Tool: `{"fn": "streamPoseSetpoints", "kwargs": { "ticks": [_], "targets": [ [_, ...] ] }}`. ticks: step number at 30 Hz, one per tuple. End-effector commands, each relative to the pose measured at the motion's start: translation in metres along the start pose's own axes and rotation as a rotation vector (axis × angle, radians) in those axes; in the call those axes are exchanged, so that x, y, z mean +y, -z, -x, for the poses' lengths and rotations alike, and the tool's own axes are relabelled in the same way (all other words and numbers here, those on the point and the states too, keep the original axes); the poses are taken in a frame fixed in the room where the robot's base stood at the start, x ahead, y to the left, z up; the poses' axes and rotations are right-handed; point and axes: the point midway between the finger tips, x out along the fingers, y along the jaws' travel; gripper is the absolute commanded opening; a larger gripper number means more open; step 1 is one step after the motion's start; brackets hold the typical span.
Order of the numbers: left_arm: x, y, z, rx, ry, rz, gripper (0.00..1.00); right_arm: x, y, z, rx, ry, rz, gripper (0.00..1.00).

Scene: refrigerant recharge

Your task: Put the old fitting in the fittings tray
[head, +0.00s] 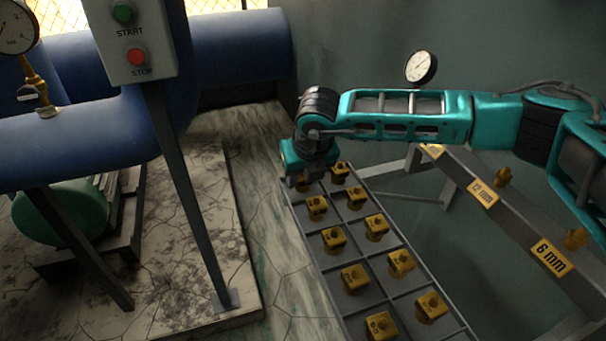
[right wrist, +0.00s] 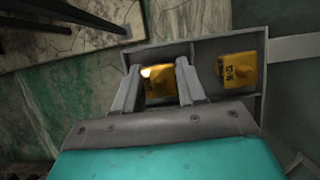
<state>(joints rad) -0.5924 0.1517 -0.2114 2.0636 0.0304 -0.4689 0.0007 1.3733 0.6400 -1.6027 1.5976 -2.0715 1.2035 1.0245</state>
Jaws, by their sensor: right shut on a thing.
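The fittings tray (head: 330,286) is a long grey tray split into square cells, with a yellow-brown fitting in nearly every cell I can see. My right gripper (head: 304,182) points down at the tray's far left end cell. In the right wrist view, its two grey fingers (right wrist: 158,88) are shut on a yellow fitting (right wrist: 158,84) inside the outline of that end cell. I cannot tell whether this fitting touches the tray floor. The tray's rim (right wrist: 264,58) also shows there. My left gripper is not in view.
Another marked fitting (right wrist: 238,70) sits in the cell beside the held one. A grey rack with yellow size labels (head: 552,257) and fittings stands at the right. A START/STOP box (head: 130,40) on a post and blue tanks (head: 75,140) stand at the left.

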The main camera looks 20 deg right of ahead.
Motion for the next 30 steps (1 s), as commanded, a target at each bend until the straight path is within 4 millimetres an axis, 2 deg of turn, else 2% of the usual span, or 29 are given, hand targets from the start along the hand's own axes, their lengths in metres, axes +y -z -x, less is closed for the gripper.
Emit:
{"fn": "streamPoseSetpoints", "kwargs": {
  "ticks": [1, 2, 5, 13, 17, 30],
  "targets": [
    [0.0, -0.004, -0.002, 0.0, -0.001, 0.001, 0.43, 0.0, 0.002, -0.004, 0.0, 0.0, 0.0, 0.06],
    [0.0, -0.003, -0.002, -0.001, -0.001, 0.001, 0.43, 0.0, 0.001, -0.003, 0.001, 0.0, 0.0, 0.42],
    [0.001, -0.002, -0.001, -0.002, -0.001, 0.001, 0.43, 0.0, 0.001, -0.002, 0.001, 0.001, 0.0, 0.51],
    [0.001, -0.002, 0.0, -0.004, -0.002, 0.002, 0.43, 0.0, 0.0, 0.0, 0.001, 0.001, 0.0, 0.51],
    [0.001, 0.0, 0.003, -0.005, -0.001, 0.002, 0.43, 0.0, -0.002, 0.009, -0.001, -0.001, -0.001, 0.51],
    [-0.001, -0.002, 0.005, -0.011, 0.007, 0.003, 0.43, 0.0, -0.001, 0.1, -0.002, -0.002, 0.0, 0.51]
  ]
}}
